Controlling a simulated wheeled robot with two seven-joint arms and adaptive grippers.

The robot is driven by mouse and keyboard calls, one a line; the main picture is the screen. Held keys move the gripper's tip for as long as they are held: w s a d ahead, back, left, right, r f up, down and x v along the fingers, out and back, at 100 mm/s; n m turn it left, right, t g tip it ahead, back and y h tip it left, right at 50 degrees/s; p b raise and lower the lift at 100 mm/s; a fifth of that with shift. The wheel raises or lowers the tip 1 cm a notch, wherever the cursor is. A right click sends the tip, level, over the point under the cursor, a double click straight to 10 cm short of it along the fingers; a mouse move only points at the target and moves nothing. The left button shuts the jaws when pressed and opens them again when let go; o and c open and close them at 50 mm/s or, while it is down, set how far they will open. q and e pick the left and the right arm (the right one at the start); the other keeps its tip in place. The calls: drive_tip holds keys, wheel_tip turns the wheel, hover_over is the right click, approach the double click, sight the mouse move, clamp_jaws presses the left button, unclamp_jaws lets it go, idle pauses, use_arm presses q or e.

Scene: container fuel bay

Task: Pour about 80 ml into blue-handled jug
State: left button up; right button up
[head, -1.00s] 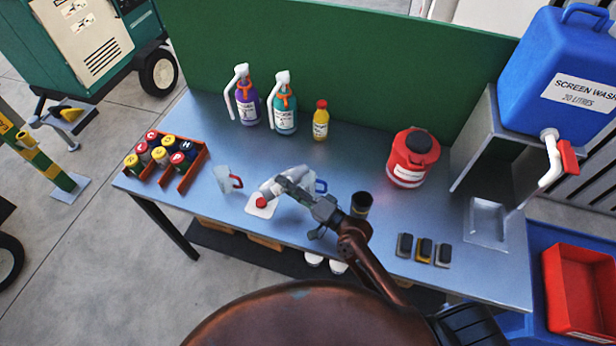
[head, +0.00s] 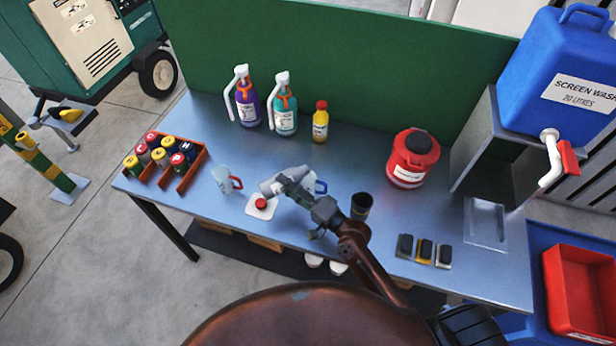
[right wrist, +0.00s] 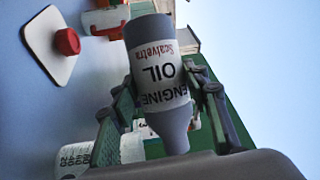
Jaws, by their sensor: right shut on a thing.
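My right gripper (head: 290,181) is shut on a grey engine oil bottle (head: 271,187), held tilted well over above the table. In the right wrist view the bottle (right wrist: 158,70) sits between the fingers, its narrow neck towards the bottom of the picture. The blue-handled jug (head: 320,187) stands just right of the bottle, partly hidden by the gripper. A clear jug with printed marks (right wrist: 75,158) shows at the lower left of the wrist view. I cannot see whether liquid flows or how full the jug is. My left gripper is not in view.
A red-handled jug (head: 222,179) stands left of the bottle. A white pad (head: 252,209) with a red cap (head: 261,203) lies below it. A dark cup (head: 361,205) is near my right arm. Spray bottles, a yellow bottle (head: 320,122) and a red can (head: 411,160) stand behind.

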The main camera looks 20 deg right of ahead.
drive_tip(key=shift+r+m, duration=0.35)
drive_tip(key=shift+m, duration=0.05)
idle(0.4)
drive_tip(key=shift+f+m+t, duration=0.1)
drive_tip(key=shift+m+t, duration=0.2)
drive_tip(key=shift+a+b, duration=0.3)
drive_tip(key=shift+b, duration=0.05)
idle(0.4)
drive_tip(key=shift+m+t+b, duration=0.3)
drive_tip(key=shift+m+b, duration=0.05)
drive_tip(key=shift+m, duration=0.25)
idle(0.8)
drive_tip(key=shift+d+r+m, duration=0.15)
drive_tip(key=shift+r+m, duration=0.05)
drive_tip(key=shift+m, duration=0.3)
idle(0.4)
